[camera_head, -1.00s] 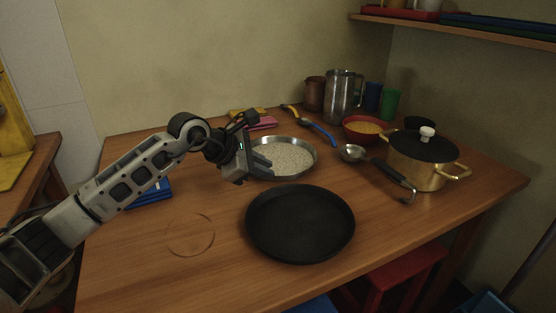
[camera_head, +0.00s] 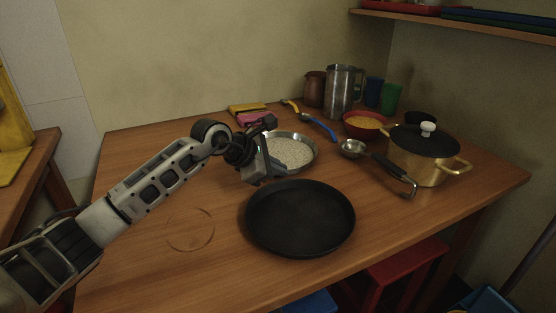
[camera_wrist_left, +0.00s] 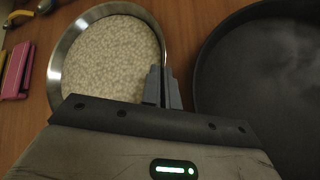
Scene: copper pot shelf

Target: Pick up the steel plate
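The steel plate (camera_head: 315,158) is a round, shallow dish with a shiny rim, filled with pale grains (camera_head: 292,152). It sits on the wooden table behind the black pan. My left gripper (camera_head: 280,170) is at its near rim. In the left wrist view the two fingers (camera_wrist_left: 163,88) are close together at the right rim of the plate (camera_wrist_left: 63,50), with the rim running into the narrow gap between them. The plate looks level and on the table. The gripper hides part of its near left side. My right gripper is out of view.
A black pan (camera_head: 300,218) lies close in front of the plate. A ladle (camera_head: 378,165), a brass pot (camera_head: 420,172), an orange-red bowl (camera_head: 365,124) and a steel jug (camera_head: 341,92) stand to the right. The table's left front is clear.

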